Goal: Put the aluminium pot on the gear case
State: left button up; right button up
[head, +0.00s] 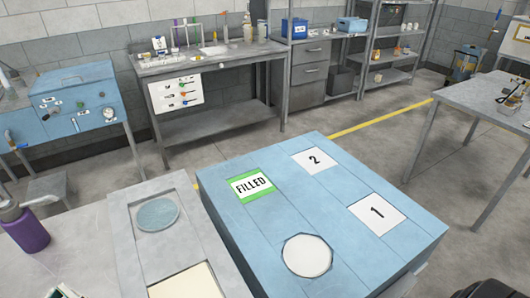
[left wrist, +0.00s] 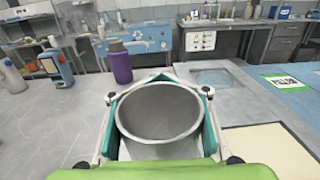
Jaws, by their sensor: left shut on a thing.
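The aluminium pot (left wrist: 158,112) is a round grey open vessel, seen from above in the left wrist view and empty as far as I can see. My left gripper (left wrist: 158,94) is shut on it, with teal-lined fingers along both sides. In the head view only a tip of my left gripper (head: 66,292) shows at the bottom left edge, and the pot is out of view. No part is labelled gear case; a large light-blue case (head: 292,222) with a FILLED label, plates 1 and 2 and a pale round disc stands right of centre. My right gripper is not recognisable.
A grey slab (head: 125,248) with a round blue-grey disc (head: 158,214) and a cream square (head: 186,283) lies left of the light-blue case. A purple bottle (head: 24,229) stands at the left. A blue box with knobs (head: 77,103) is behind.

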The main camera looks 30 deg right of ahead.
aim_at(353, 240)
jog(key=l+z, duration=0.15)
jog(key=z, duration=0.25)
jog(key=l+z, duration=0.1)
jog(key=z, duration=0.3)
jog(key=l+z, duration=0.15)
jog(key=z, duration=0.2)
jog(key=l+z, duration=0.15)
jog(key=z, duration=0.25)
jog(key=i+l, duration=0.15)
jog(key=l, duration=0.2)
jog(key=i+l, duration=0.15)
jog(key=l, duration=0.2)
jog(key=i+l, duration=0.2)
jog(key=l, duration=0.15)
